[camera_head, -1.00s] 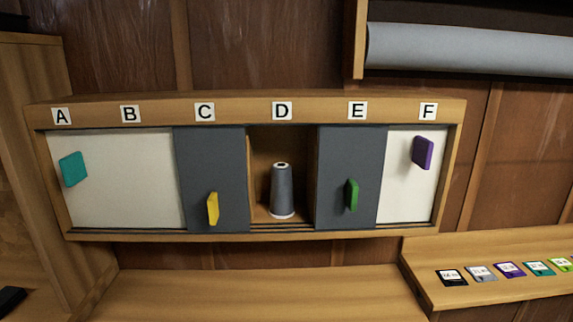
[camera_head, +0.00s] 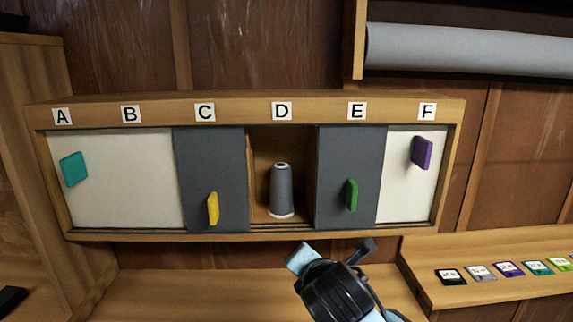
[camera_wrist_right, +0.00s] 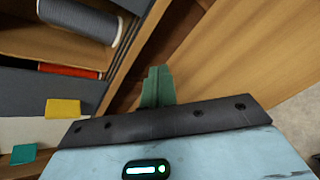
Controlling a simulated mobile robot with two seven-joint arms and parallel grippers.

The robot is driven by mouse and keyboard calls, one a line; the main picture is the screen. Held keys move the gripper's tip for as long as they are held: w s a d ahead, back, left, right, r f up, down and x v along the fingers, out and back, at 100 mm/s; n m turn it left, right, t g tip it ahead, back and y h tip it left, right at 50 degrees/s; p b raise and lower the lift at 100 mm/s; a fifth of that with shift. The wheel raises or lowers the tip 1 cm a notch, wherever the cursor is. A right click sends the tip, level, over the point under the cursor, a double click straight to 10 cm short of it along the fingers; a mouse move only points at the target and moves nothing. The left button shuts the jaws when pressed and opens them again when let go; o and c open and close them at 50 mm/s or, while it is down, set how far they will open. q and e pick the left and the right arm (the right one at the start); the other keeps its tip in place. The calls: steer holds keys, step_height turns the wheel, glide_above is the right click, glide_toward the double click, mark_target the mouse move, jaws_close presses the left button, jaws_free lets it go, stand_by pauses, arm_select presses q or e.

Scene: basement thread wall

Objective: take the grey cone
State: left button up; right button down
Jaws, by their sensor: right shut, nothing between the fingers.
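The grey cone (camera_head: 281,190) stands upright in the open compartment under label D of the wall cabinet. It also shows at the upper left of the right wrist view (camera_wrist_right: 80,18). My right gripper (camera_wrist_right: 157,86) is shut and empty, with its fingers together. In the head view my right wrist (camera_head: 335,285) is below the cabinet, in front of and lower than the cone. The fingertips are not clear there. My left gripper is not in view.
Grey sliding panels with a yellow handle (camera_head: 212,208) and a green handle (camera_head: 351,195) flank the opening. White panels carry teal (camera_head: 73,169) and purple (camera_head: 422,152) handles. A red-orange item (camera_wrist_right: 70,70) shows behind a grey panel. A shelf (camera_head: 500,297) holds several labelled cards.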

steer(key=w+a+r+n+t, duration=0.1)
steer(key=a+r+n, duration=0.1)
steer(key=r+n, duration=0.2)
steer(key=w+a+r+n+t, duration=0.2)
steer(key=r+n, duration=0.2)
steer(key=r, duration=0.7)
steer(key=shift+w+r+t+h, duration=0.15)
steer(key=shift+r+t+h, duration=0.05)
steer(key=shift+t+h, duration=0.1)
